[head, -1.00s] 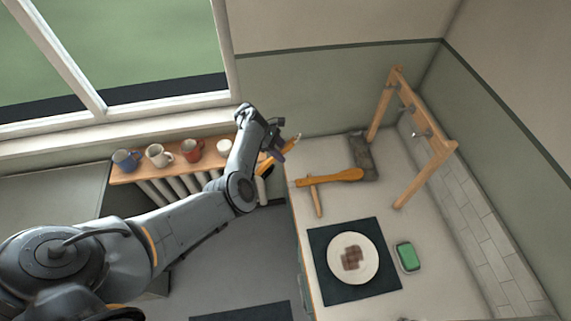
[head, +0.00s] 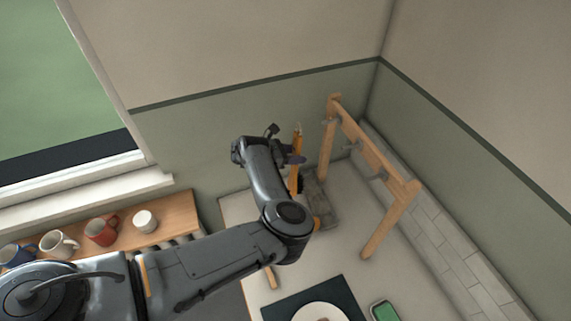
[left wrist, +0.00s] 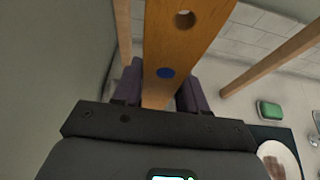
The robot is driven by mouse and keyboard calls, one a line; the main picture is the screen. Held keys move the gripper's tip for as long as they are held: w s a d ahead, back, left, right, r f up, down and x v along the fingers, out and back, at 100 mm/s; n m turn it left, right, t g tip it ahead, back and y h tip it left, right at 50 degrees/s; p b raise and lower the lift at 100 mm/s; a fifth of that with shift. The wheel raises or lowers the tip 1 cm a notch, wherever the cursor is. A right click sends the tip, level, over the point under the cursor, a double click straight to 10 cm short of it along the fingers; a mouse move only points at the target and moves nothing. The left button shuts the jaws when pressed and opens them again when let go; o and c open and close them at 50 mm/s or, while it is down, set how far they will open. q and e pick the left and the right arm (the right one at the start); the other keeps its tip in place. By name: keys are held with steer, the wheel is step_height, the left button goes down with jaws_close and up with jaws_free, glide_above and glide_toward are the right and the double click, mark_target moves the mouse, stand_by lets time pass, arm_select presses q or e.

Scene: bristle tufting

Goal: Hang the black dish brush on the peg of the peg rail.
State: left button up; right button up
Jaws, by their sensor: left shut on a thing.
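My left gripper (head: 296,160) is shut on the wooden handle of the dish brush (head: 297,146), held upright above the counter's back end. In the left wrist view the handle (left wrist: 185,45) stands between the fingers of the gripper (left wrist: 160,88). It has a round hole near its top and a blue dot lower down. A dark part shows at the brush's lower end in the head view; the arm partly hides it. The wooden peg rail (head: 362,143) stands to the right of the brush, with grey pegs (head: 380,175) along its bar. Brush and rail are apart.
A dark grey slab (head: 322,205) lies below the brush. My arm mostly hides a wooden tool (head: 270,278) on the counter. A plate (head: 320,312) on a dark mat and a green sponge (head: 384,311) are in front. Several mugs (head: 101,231) stand on the left shelf.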

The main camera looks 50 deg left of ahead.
arm_select(q)
steer(key=shift+w+r, duration=0.1)
steer(key=shift+r, duration=0.1)
steer(key=shift+w+r, duration=0.1)
steer(key=w+d+f+b, duration=0.1)
steer(key=w+d+b, duration=0.2)
steer(key=w+b, duration=0.5)
steer(key=shift+x, duration=0.9)
stand_by(0.7)
steer(key=o, duration=1.2)
steer(key=shift+o, duration=0.3)
